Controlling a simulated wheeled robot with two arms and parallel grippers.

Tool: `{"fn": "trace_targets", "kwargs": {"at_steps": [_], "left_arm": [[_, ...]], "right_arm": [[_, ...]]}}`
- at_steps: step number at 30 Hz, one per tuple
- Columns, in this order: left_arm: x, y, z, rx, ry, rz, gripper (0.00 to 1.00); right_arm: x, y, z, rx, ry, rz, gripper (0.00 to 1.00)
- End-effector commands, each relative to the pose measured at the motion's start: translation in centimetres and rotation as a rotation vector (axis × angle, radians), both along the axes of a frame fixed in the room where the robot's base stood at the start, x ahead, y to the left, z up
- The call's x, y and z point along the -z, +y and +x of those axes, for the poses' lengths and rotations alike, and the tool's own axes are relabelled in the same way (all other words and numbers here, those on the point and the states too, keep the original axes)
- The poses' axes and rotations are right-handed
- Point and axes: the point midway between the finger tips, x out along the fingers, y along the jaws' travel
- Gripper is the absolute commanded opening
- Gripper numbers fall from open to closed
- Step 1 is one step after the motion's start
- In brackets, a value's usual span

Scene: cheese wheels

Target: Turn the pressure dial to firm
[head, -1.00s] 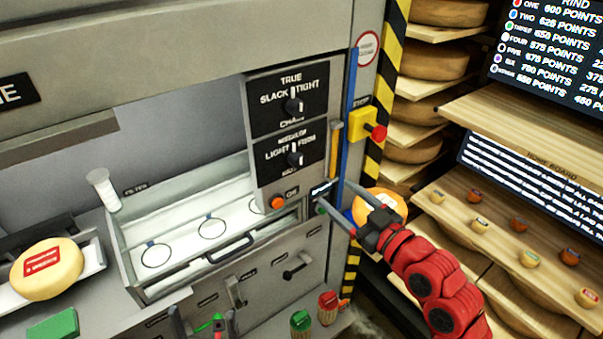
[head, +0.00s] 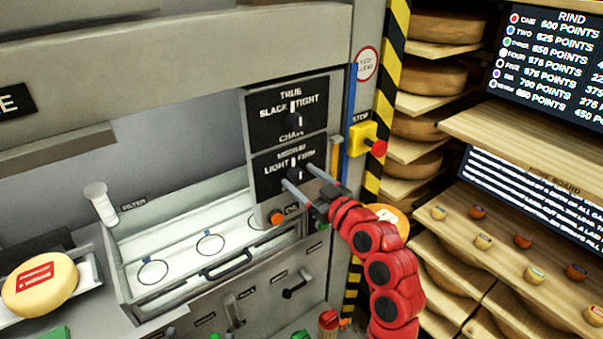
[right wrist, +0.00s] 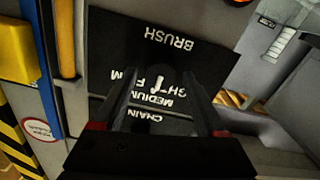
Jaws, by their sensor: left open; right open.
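The pressure dial (head: 296,172) is a black knob with a white pointer on the lower black panel, labelled LIGHT, MEDIUM and FIRM. Its pointer stands about upright, toward MEDIUM. In the right wrist view the dial (right wrist: 157,86) appears upside down, between my fingers. My right gripper (head: 298,176) is open, its fingertips in front of the panel on either side of the dial; contact cannot be told. The right wrist view also shows this gripper (right wrist: 156,80).
A second dial (head: 293,120), SLACK to TIGHT, sits just above. An orange button (head: 277,218) is below the panel, and a yellow box with a red stop button (head: 376,147) is to the right. A cheese wheel (head: 40,286) lies at the left.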

Motion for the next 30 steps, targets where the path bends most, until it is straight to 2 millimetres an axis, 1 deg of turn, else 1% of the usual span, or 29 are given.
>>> {"fn": "trace_targets", "kwargs": {"at_steps": [4,11,12,14,15,17,21,24,30], "left_arm": [[-0.26,0.00,0.00,0.000,0.000,0.000,1.00],[-0.22,0.00,0.01,0.000,0.000,0.000,1.00],[-0.22,0.00,0.01,0.000,0.000,0.000,1.00],[-0.22,0.00,0.01,0.000,0.000,0.000,1.00],[-0.22,0.00,0.01,0.000,0.000,0.000,1.00],[-0.22,0.00,0.01,0.000,0.000,0.000,1.00],[-0.22,0.00,0.01,0.000,0.000,0.000,1.00],[-0.22,0.00,0.00,0.000,0.000,0.000,1.00],[-0.15,0.00,0.01,0.000,0.000,0.000,1.00]], "right_arm": [[0.04,0.40,0.50,0.000,0.001,-0.001,0.74],[0.14,0.41,0.55,0.000,0.001,-0.001,0.74],[0.14,0.41,0.55,0.000,0.001,0.000,0.71],[0.13,0.41,0.56,0.000,0.001,0.000,0.60],[0.14,0.40,0.55,0.000,0.002,0.000,0.53],[0.14,0.40,0.55,0.000,0.001,0.000,0.42],[0.14,0.39,0.55,0.000,0.002,0.000,0.17],[0.14,0.39,0.55,0.000,0.002,0.000,0.00],[0.16,0.38,0.55,0.000,0.004,0.004,0.00]]}}
